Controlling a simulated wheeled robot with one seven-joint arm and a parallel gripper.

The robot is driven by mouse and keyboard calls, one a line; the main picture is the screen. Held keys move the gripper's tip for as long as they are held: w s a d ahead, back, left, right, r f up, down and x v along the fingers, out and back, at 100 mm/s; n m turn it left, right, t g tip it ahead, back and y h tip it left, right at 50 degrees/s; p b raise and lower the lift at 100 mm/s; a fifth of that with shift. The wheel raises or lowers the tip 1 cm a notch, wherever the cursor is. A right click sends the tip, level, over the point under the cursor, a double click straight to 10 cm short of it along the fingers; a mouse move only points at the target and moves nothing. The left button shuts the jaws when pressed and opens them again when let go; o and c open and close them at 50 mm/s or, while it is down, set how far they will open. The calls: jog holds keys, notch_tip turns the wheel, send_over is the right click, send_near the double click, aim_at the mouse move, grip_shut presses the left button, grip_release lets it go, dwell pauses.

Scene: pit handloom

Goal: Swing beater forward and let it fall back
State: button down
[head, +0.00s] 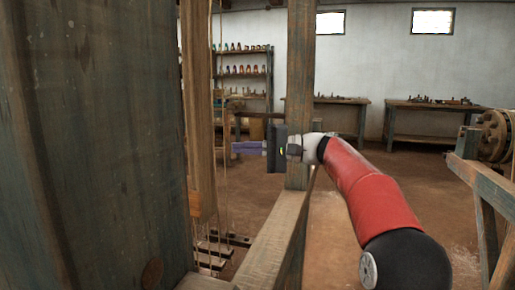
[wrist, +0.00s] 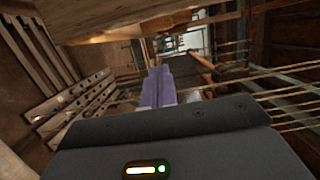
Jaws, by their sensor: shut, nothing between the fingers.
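A light-brown upright wooden plank (head: 200,110), which looks like part of the beater, hangs beside the large dark post in the head view. My gripper (head: 235,148) is to its right, with its purple fingers pointing left toward it. The fingers are shut and empty. Whether they touch the plank cannot be told. In the wrist view the closed fingers (wrist: 158,85) point into the loom, below a broad wooden beam (wrist: 130,18) that may be the beater. Most of the beater is hidden by the post in the head view.
A dark loom post (head: 90,140) fills the left. A frame upright (head: 299,90) stands just behind my gripper, and a rail (head: 272,240) runs below it. Thin cords (head: 223,200) hang near the fingers. Stretched cords (wrist: 285,95) cross at right in the wrist view. Treadles (head: 212,255) lie low.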

jog(key=s+a, duration=0.3)
jog(key=a, duration=0.2)
jog(key=shift+s, duration=0.35)
jog(key=s+a+m+b, duration=0.1)
jog(key=s+b, duration=0.3)
jog(key=s, duration=0.4)
jog(key=s+a+m+b, duration=0.1)
jog(key=s+a+b, duration=0.2)
jog(key=s, duration=0.5)
jog(key=shift+a+r+y+b, duration=0.3)
jog(key=shift+a+b, duration=0.1)
jog(key=shift+b, duration=0.2)
